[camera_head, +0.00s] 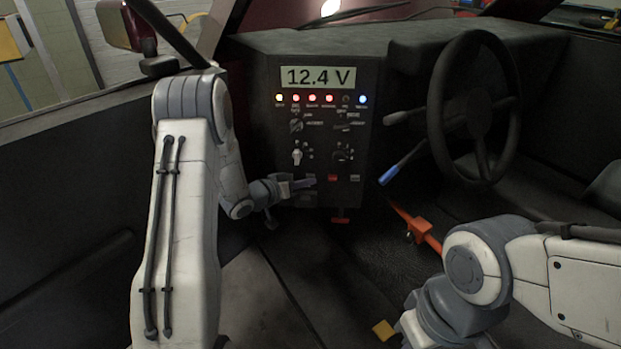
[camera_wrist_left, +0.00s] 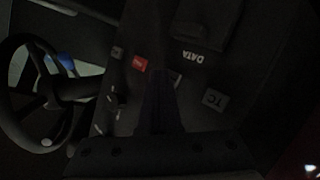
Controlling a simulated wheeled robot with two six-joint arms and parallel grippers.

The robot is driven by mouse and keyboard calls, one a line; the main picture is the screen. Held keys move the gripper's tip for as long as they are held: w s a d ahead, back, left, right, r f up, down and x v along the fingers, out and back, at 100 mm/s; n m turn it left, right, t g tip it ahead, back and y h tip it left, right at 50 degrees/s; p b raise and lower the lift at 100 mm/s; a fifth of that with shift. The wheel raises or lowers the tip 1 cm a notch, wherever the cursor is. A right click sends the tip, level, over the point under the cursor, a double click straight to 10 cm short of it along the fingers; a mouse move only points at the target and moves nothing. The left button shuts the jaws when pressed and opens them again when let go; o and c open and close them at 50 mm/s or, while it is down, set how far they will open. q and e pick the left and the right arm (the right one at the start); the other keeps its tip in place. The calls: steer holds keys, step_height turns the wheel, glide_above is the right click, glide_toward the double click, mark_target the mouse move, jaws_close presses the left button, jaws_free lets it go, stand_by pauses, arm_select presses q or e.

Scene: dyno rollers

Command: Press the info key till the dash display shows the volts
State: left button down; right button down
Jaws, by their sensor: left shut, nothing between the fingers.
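The dash display (camera_head: 318,77) reads "12.4 V" at the top of the dark control panel (camera_head: 265,130) in the head view. My left gripper (camera_head: 312,183) is shut and empty, with its tips at the small keys low on the panel's left side. In the left wrist view my closed fingers (camera_wrist_left: 162,80) reach to a small key (camera_wrist_left: 177,80), partly hidden behind them. I cannot read its label, nor tell whether the tips touch it. A TC key (camera_wrist_left: 214,99) and a DATA label (camera_wrist_left: 194,56) show nearby.
A red key (camera_head: 333,178) sits right of my left fingertips. Knobs (camera_head: 343,155) and lit lamps (camera_head: 312,98) are above. The steering wheel (camera_head: 439,110) and a blue-tipped lever (camera_head: 390,175) are to the right. My right arm is low at right.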

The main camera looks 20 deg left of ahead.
arm_select(q)
steer(key=shift+s+d, duration=0.2)
steer(key=shift+s, duration=0.3)
steer(key=shift+s+d, duration=0.25)
steer(key=shift+s, duration=0.55)
steer(key=shift+s+d, duration=0.2)
steer(key=shift+s, duration=0.65)
steer(key=shift+s+d, duration=0.25)
steer(key=shift+s, duration=0.55)
steer(key=shift+d, duration=0.1)
